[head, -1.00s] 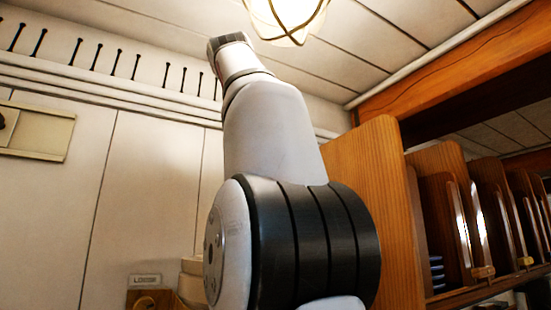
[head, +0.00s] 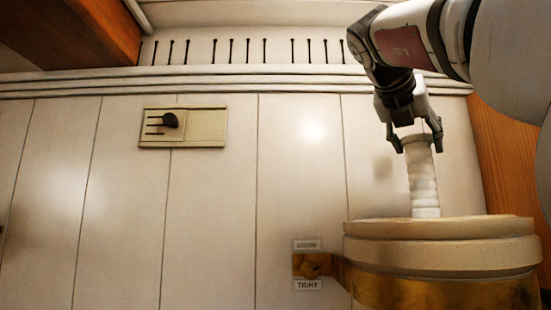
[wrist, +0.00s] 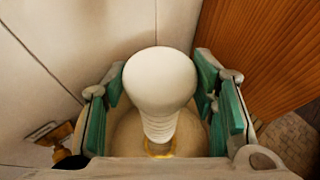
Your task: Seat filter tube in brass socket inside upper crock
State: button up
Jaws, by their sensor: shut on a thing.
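The white ribbed filter tube (head: 423,180) hangs upright from my gripper (head: 417,142) in the head view. A bit of the brass socket (wrist: 160,154) shows at the tube's far end. Whether they touch I cannot tell.
A brass band (head: 430,292) circles the crock, with a brass clamp knob (head: 313,267) between labels at its left. A wooden panel (head: 503,165) stands close on the right. The white wall (head: 215,220) behind carries a switch plate (head: 183,127).

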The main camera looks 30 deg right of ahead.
aim_at(424, 202)
jog(key=shift+f+b, duration=2.4)
jog(key=shift+f, duration=1.5)
jog(key=shift+s+f, duration=0.1)
jog(key=shift+f, duration=0.25)
jog(key=shift+s+a, duration=0.1)
jog(key=shift+f+b, duration=1.4)
jog(key=shift+f, duration=0.9)
jog(key=o, duration=1.4)
jog(key=shift+c, duration=0.2)
